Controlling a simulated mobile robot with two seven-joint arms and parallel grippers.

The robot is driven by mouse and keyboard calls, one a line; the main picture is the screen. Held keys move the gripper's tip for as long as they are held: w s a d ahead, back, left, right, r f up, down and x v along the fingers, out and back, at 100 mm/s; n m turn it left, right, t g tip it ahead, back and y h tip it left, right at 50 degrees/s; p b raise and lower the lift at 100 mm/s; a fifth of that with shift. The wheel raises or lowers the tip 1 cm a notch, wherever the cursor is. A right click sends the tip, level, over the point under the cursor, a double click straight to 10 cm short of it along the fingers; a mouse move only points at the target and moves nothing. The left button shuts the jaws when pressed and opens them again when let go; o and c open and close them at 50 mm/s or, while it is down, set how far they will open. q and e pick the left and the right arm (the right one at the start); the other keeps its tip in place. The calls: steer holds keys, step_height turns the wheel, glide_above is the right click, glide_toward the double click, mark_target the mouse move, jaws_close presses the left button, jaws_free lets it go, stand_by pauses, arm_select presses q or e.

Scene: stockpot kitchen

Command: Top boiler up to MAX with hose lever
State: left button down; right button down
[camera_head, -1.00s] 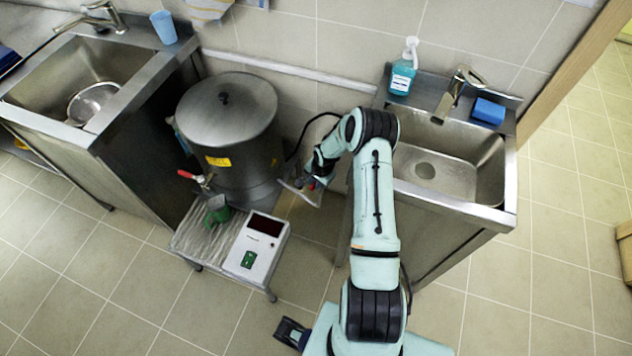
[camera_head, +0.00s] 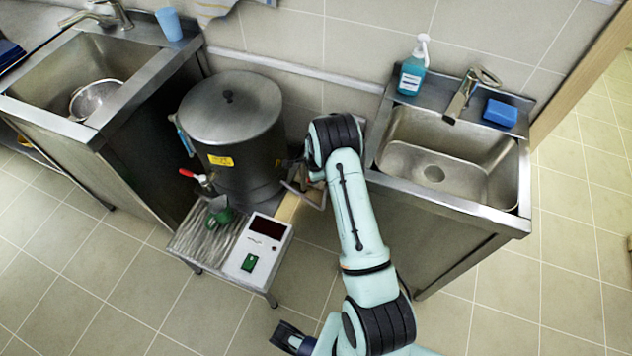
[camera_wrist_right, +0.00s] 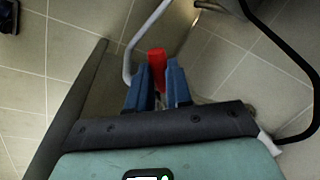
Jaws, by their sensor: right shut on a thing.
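The steel boiler (camera_head: 232,125) stands between two sinks with its lid on. No MAX mark shows. A red-handled tap (camera_head: 190,174) is on its front. My right gripper (camera_wrist_right: 157,85) is shut on a red lever (camera_wrist_right: 156,58) in the right wrist view. A grey tube (camera_wrist_right: 135,48) curves beside the lever and a black hose (camera_wrist_right: 285,55) loops to the right. In the head view my right arm covers most of this gripper, close to the boiler's right side. My left gripper (camera_head: 291,338) is low in the head view; its jaw opening is unclear.
A low stand (camera_head: 203,245) holds a green cup (camera_head: 219,213) below the tap and a white box with a dark display (camera_head: 262,235). The right sink (camera_head: 440,165) is beside my arm. A soap bottle (camera_head: 413,68) and blue sponge (camera_head: 500,113) sit behind it. Floor in front is clear.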

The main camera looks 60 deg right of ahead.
steer(key=shift+w+d+m+g+h+b, duration=0.1)
steer(key=shift+w+d+m+g+b, duration=0.2)
steer(key=shift+d+m, duration=0.65)
steer(key=shift+w+d+m+g+h+b, duration=0.1)
steer(key=shift+w+d+m, duration=0.25)
steer(key=shift+m, duration=1.25)
steer(key=shift+w+d+m+g+h+b, duration=0.15)
steer(key=shift+w+d+m, duration=0.35)
steer(key=shift+m, duration=0.75)
steer(key=shift+s+d, duration=0.15)
steer(key=shift+s, duration=0.05)
steer(key=c, duration=1)
jaws_free()
steer(key=shift+c, duration=0.2)
steer(key=p+v, duration=0.2)
steer(key=v, duration=1.1)
steer(key=shift+r, duration=0.2)
steer(key=shift+w, duration=0.1)
